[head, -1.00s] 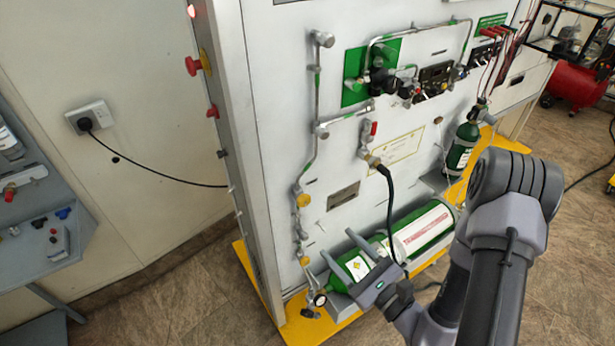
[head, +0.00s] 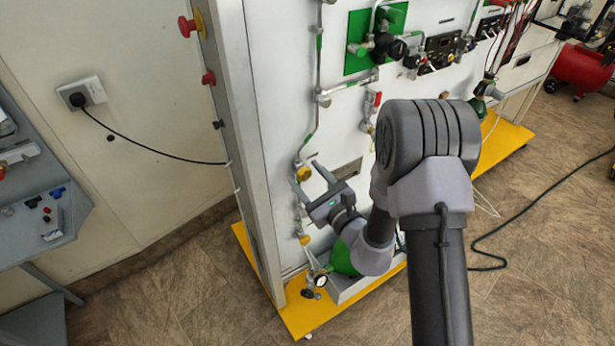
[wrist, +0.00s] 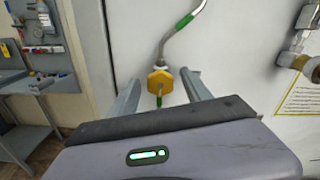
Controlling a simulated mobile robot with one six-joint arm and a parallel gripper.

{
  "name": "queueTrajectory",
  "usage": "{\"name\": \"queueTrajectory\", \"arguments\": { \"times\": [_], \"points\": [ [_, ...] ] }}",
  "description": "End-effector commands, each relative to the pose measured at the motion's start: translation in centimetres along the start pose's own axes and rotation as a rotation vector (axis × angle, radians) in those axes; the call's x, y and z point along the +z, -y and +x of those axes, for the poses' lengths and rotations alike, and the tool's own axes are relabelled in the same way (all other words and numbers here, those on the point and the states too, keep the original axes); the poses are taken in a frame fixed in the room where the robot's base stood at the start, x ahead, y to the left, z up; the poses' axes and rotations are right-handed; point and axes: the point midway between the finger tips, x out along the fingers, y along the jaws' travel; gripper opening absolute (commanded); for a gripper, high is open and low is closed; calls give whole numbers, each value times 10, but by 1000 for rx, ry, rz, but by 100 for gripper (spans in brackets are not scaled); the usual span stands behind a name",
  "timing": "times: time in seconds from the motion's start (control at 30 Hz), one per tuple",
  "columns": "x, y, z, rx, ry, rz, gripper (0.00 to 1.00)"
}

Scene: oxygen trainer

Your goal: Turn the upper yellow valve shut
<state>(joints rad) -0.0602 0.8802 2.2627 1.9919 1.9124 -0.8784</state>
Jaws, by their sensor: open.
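The upper yellow valve (head: 303,174) is a small yellow knob on the thin vertical pipe near the left edge of the white panel. My gripper (head: 303,170) is open, with its two fingers pointing at the panel on either side of this valve. In the wrist view the yellow valve (wrist: 160,82) shows between the two finger tips (wrist: 161,75), with a gap on each side. I see no contact. A green-marked pipe (wrist: 184,22) rises from the valve. The lower yellow valve (head: 304,240) is further down the same pipe.
A pressure gauge (head: 320,281) hangs at the pipe's bottom above the yellow base (head: 300,318). A red-handled valve (head: 376,100) is to the right. A grey bench (head: 60,235) stands at the left.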

Motion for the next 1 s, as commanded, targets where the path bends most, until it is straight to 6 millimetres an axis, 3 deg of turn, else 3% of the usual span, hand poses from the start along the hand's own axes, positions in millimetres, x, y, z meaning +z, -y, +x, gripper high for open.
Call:
{"name": "queueTrajectory", "arguments": {
  "times": [0.2, 0.5, 0.77, 1.0],
  "points": [
    [0, 0, 0, 0, 0, 0, 57],
    [0, 0, 0, 1, 0, -1, 0],
    [0, 0, 0, 1, 0, 21, 0],
    [2, 1, 0, 1, 0, 146, 0]
  ]
}}
